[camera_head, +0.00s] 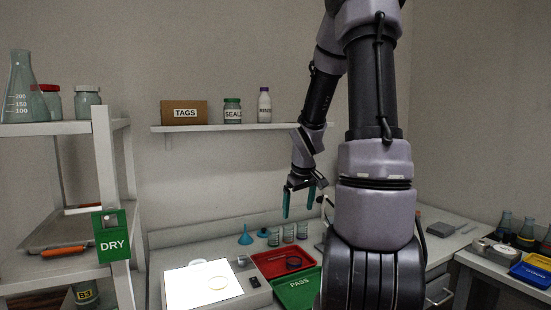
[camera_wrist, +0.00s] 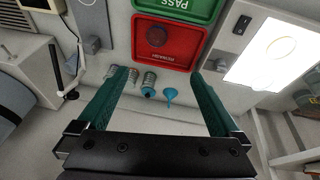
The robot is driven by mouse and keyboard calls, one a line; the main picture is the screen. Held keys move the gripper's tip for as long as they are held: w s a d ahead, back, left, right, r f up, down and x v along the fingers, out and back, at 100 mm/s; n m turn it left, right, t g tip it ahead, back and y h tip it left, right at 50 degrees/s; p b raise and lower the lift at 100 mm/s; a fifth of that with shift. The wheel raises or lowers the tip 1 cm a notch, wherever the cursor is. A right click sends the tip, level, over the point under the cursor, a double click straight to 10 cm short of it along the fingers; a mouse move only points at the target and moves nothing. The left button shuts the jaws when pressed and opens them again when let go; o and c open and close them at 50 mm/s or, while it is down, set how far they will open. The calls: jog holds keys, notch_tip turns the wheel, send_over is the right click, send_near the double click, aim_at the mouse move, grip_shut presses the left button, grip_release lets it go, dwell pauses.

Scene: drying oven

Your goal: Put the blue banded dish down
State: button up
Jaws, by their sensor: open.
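A clear round dish with a dark, possibly blue, band (camera_head: 293,262) lies in the red tray (camera_head: 263,263); it also shows in the wrist view (camera_wrist: 156,36). Its band colour is hard to tell against the red. My gripper (camera_head: 299,207) is above the table behind the trays, fingers pointing down, open and empty. In the wrist view the dish and the red tray (camera_wrist: 188,42) lie beyond the open fingertips (camera_wrist: 157,73), clear of them. A second dish with a yellowish rim (camera_head: 217,283) lies on the lit white panel (camera_head: 190,285).
A green PASS tray (camera_head: 298,290) adjoins the red tray. A wall shelf (camera_head: 225,127) holds a TAGS box and bottles. A rack with a DRY sign (camera_head: 111,242) stands at left.

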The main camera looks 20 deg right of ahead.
jog(key=s+a+r+m+t+y, duration=0.3)
jog(key=s+a+r+m, duration=0.2)
jog(key=s+a+r, duration=1.1)
notch_tip(320, 180, up, 4)
jog(key=shift+s+r, duration=0.1)
jog(key=shift+s, duration=0.65)
jog(key=shift+d+t, duration=0.1)
jog(key=shift+t, duration=0.2)
dwell(0.3)
